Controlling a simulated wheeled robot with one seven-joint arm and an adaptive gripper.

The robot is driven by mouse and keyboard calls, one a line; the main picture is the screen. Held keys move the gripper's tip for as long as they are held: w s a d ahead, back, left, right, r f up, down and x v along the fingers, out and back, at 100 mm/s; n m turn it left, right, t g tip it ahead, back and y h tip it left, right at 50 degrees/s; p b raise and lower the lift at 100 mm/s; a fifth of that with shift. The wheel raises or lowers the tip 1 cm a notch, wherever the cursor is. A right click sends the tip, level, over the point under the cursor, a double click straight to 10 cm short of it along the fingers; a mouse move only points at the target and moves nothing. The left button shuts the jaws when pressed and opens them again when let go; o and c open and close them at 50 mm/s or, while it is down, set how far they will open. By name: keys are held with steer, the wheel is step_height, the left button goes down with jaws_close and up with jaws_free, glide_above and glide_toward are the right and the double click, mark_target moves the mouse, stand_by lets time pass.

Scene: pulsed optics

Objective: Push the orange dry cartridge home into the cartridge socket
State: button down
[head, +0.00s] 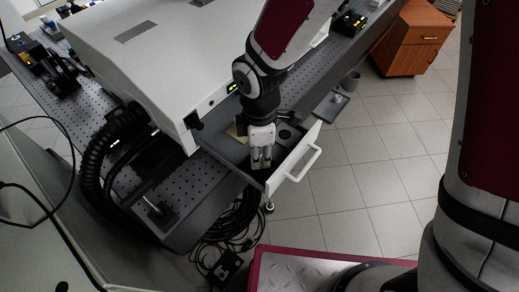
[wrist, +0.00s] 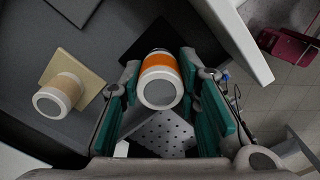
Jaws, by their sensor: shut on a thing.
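The orange dry cartridge (wrist: 160,80) is a white cylinder with an orange band. In the wrist view it sits between the teal finger pads of my gripper (wrist: 160,82), which is shut on it. In the head view my gripper (head: 261,158) points down over the open drawer (head: 295,160), and the orange band cannot be made out there. A black square (wrist: 150,42) lies behind the cartridge in the wrist view; I cannot tell if they touch. I cannot make out the cartridge socket in either view.
A second white cylinder with a tan band (wrist: 60,94) stands on a tan square (wrist: 88,77) at the left of the wrist view. The white housing (head: 150,55) is close left of my arm. The perforated table (head: 190,195) borders the drawer. Cables (head: 225,220) hang below.

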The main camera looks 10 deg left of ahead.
steer(key=shift+f+b, duration=0.35)
steer(key=shift+f, duration=0.4)
steer(key=c, duration=1.1)
jaws_free()
step_height(320, 180, up, 12)
steer(key=shift+f, duration=0.15)
step_height(320, 180, up, 4)
steer(key=p, duration=0.2)
steer(key=shift+p, duration=0.3)
